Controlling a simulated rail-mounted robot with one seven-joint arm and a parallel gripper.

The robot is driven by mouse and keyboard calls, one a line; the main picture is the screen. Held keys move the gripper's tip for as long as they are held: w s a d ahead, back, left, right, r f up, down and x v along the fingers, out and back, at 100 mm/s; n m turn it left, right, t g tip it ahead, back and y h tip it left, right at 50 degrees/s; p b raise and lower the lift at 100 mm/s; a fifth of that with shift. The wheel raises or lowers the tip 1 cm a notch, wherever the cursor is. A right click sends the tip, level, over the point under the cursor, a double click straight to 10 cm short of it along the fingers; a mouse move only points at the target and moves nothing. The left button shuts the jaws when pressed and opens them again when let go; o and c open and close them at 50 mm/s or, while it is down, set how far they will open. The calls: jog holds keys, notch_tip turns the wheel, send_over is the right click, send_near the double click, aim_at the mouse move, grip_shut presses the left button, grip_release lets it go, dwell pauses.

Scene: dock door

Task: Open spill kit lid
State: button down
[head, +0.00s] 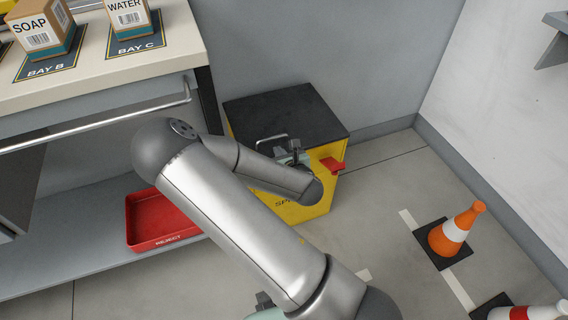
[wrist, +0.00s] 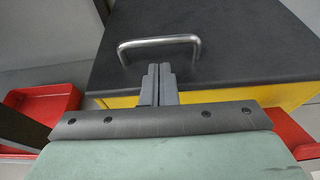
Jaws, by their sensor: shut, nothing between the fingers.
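The spill kit is a yellow box (head: 312,206) with a dark grey lid (head: 285,108) on the floor by the wall. The lid lies flat and closed on the box; it also fills much of the wrist view (wrist: 240,45). A metal bar handle (wrist: 160,44) stands on the lid near its front edge. My gripper (wrist: 159,70) is shut and empty, its fingertips just in front of the handle in the picture. I cannot tell whether they touch it. In the head view my arm hides part of the box front and most of the gripper.
A red latch-like part (head: 333,165) sticks out at the box's right side. A red reject tray (head: 163,222) lies on the low shelf at left. A counter (head: 90,76) holds boxes. An orange cone (head: 456,230) stands on the floor at right.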

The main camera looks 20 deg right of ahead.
jog(key=shift+x, duration=1.65)
